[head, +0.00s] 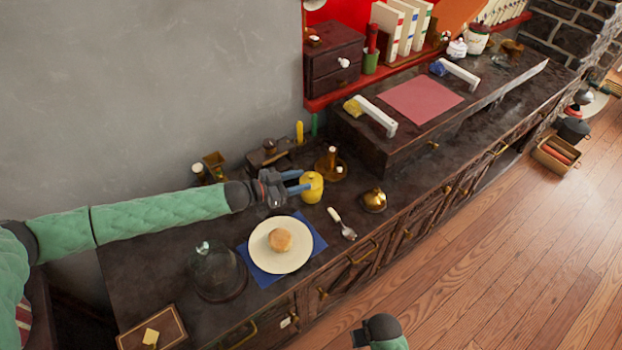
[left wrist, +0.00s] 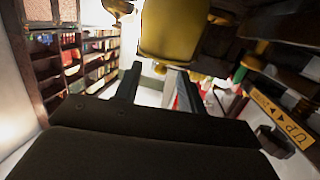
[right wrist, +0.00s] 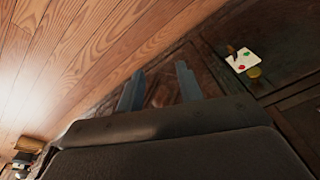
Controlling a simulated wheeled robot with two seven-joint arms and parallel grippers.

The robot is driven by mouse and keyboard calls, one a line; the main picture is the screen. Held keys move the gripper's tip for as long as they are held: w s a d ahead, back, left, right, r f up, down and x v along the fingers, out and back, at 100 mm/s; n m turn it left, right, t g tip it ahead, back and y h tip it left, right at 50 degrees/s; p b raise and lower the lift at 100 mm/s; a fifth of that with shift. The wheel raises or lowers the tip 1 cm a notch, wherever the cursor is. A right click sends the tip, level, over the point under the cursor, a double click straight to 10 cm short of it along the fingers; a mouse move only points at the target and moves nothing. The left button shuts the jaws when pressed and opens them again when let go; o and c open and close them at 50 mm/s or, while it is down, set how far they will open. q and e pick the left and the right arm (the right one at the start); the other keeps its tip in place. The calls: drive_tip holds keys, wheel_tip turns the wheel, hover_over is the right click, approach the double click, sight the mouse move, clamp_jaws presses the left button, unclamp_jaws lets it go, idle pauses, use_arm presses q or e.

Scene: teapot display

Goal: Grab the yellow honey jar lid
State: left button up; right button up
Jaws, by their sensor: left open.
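The yellow honey jar (head: 312,189) stands on the dark counter, with its yellow lid (head: 312,177) on top. My left gripper (head: 302,182) reaches in from the left, open, with its blue-grey fingertips at the jar's left side near lid height. I cannot tell whether they touch it. In the left wrist view, a large yellow surface (left wrist: 172,35), seemingly the jar, is close above the open fingers (left wrist: 158,75). My right gripper (head: 357,337) is low at the counter's front. Its fingers (right wrist: 156,78) are apart and empty in the right wrist view.
A cream plate (head: 265,258) with a bun lies on a blue napkin in front of the left gripper. A spoon (head: 341,224) and a brass dome (head: 374,200) are right of it. A candle holder (head: 330,165) stands behind the jar. A glass cloche (head: 217,275) stands at left.

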sight(309, 177)
use_arm(q)
drive_tip(key=p+x, duration=0.1)
drive_tip(key=x, duration=0.3)
drive_tip(key=shift+w+d+r+p, duration=0.15)
drive_tip(key=shift+w+p, duration=0.1)
drive_tip(key=shift+p, duration=0.15)
use_arm(e)
wheel_tip(309, 177, down, 8)
drive_tip(key=s+d, duration=0.1)
drive_tip(key=s, duration=0.1)
drive_tip(key=shift+d+f, duration=0.15)
use_arm(q)
clamp_jaws()
